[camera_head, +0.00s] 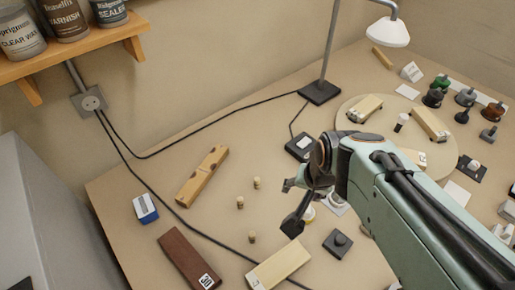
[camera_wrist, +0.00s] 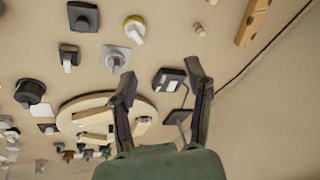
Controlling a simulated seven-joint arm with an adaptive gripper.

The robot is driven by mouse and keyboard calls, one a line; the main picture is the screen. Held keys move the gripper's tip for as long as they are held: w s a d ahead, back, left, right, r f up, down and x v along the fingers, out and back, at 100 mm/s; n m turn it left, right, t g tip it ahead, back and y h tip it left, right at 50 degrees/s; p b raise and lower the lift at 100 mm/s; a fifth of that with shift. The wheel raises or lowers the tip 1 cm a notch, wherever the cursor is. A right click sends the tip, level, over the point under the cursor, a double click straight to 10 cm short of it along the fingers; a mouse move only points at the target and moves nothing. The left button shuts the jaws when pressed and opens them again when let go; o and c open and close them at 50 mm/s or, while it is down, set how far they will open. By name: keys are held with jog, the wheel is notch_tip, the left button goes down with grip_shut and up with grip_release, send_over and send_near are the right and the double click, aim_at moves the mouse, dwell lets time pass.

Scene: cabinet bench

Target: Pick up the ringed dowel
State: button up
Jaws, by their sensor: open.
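Several small tan dowels stand on the bench left of my gripper in the head view: a far one (camera_head: 256,183), a middle one (camera_head: 240,202) and a near one (camera_head: 252,236). They look darker at the top, but I cannot tell which one is ringed. One dowel (camera_wrist: 199,30) shows beyond the fingers at the top of the wrist view, with another cut by the top edge. My gripper (camera_head: 291,207) is to the right of the dowels, above the bench and apart from them. In the wrist view my gripper (camera_wrist: 160,74) is open, with nothing between its fingers.
A holed wooden bar (camera_head: 202,176), a brown block (camera_head: 188,258) and a blue-white box (camera_head: 145,208) lie left of the dowels. A pale block (camera_head: 278,265) lies nearer. A black cable (camera_head: 178,212) crosses the bench. A lamp (camera_head: 320,92) and round board (camera_head: 362,104) stand behind.

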jog(key=w+a+f+g, duration=0.1)
jog(key=w+a+f, duration=0.35)
jog(key=f, duration=0.25)
jog(key=n+g+h, duration=0.1)
jog(key=n+g, duration=0.2)
send_over(252, 234)
notch_tip(252, 234, down, 10)
jog(key=shift+f, duration=0.25)
notch_tip(252, 234, down, 6)
jog(key=shift+r, duration=0.1)
jog(key=c, duration=0.8)
